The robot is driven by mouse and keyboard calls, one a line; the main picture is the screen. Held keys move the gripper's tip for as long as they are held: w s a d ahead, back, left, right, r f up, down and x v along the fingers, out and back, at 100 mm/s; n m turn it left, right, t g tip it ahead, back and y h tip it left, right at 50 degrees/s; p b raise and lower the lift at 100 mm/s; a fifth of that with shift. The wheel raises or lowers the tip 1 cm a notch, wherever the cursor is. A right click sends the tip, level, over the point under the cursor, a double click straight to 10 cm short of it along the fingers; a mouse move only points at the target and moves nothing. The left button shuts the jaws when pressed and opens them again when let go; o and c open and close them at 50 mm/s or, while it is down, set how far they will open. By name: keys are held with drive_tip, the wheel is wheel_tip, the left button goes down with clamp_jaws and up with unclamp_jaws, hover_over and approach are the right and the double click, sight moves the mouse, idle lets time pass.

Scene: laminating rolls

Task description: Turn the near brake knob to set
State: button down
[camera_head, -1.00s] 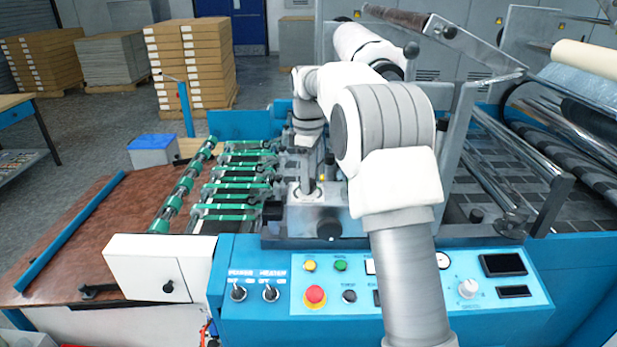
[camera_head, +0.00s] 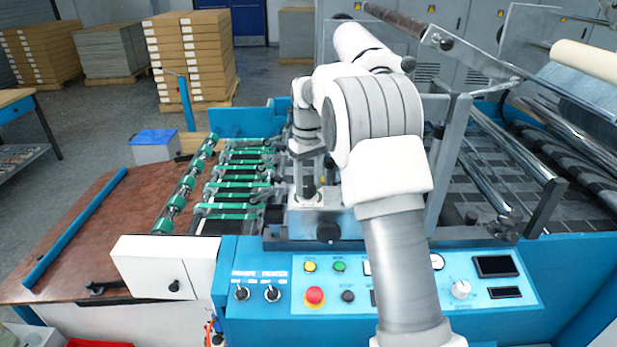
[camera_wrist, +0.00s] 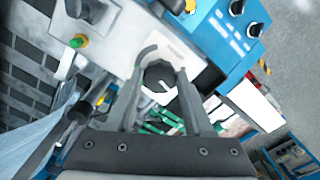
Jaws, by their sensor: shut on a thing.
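The near brake knob (camera_wrist: 159,74) is a dark round knob with a white mark, on a light dial plate (camera_wrist: 178,50) with small lettering I cannot read. In the wrist view my gripper (camera_wrist: 160,84) has one finger on each side of it and is shut on it. In the head view my gripper (camera_head: 308,194) points down at the top of the metal block (camera_head: 290,224), where the fingers and my arm hide the knob. The setting at which the mark stands is too small to tell.
The blue control panel (camera_head: 400,326) with a red button (camera_head: 315,296) lies in front of the block. Green-banded feed rollers (camera_head: 235,198) are at left, steel rollers (camera_head: 497,178) at right. A black side knob (camera_head: 328,232) sticks out of the block's front.

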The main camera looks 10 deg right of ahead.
drive_tip(key=m+p, duration=0.1)
drive_tip(key=m, duration=0.2)
drive_tip(key=shift+r+m, duration=0.1)
drive_tip(key=shift+m, duration=0.3)
drive_tip(key=m+p, duration=0.1)
drive_tip(key=m, duration=0.2)
drive_tip(key=shift+a+m, duration=0.1)
drive_tip(key=shift+m, duration=0.2)
drive_tip(key=m+p, duration=0.1)
drive_tip(key=m, duration=0.2)
drive_tip(key=shift+m, duration=0.3)
drive_tip(key=shift+w+m+p, duration=0.1)
drive_tip(key=shift+m+p, duration=0.45)
drive_tip(key=shift+m, duration=1.35)
drive_tip(key=shift+c, duration=1.4)
unclamp_jaws()
